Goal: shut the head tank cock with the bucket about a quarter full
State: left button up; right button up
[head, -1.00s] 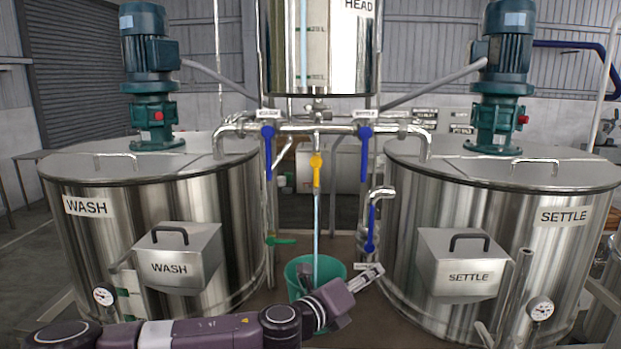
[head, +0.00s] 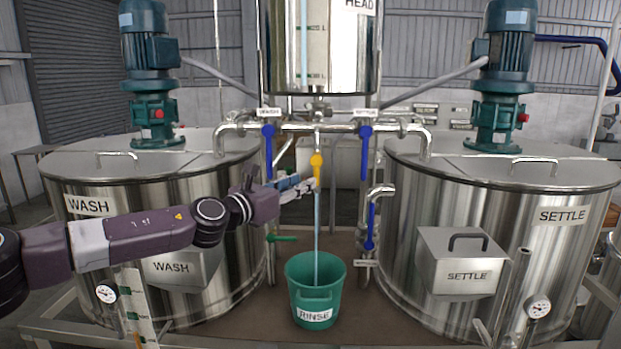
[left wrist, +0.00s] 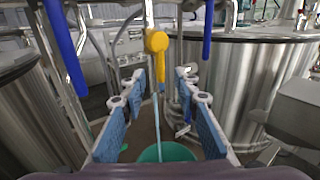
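The head tank (head: 345,55) hangs at top centre. Its yellow cock (head: 317,167) sits below the pipe, with the handle hanging down; it also shows in the left wrist view (left wrist: 157,42). A thin stream of water (head: 316,235) runs from it into the green RINSE bucket (head: 305,292) on the floor. The water level inside cannot be made out. My left gripper (head: 308,186) is at the yellow handle, coming from the left. In the left wrist view its blue-padded fingers (left wrist: 161,80) are spread apart, with the handle ahead between them and nothing held. My right gripper is out of view.
Blue-handled valves (head: 268,150) (head: 364,150) hang on either side of the yellow cock. A third blue handle (head: 371,228) and a green one (head: 282,238) are lower down. The WASH tank (head: 90,180) and SETTLE tank (head: 560,190) flank the gap.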

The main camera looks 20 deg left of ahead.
aim_at(316, 175)
pick_arm(q)
jog(key=shift+x, duration=2.35)
jog(key=shift+c, duration=0.6)
grip_shut()
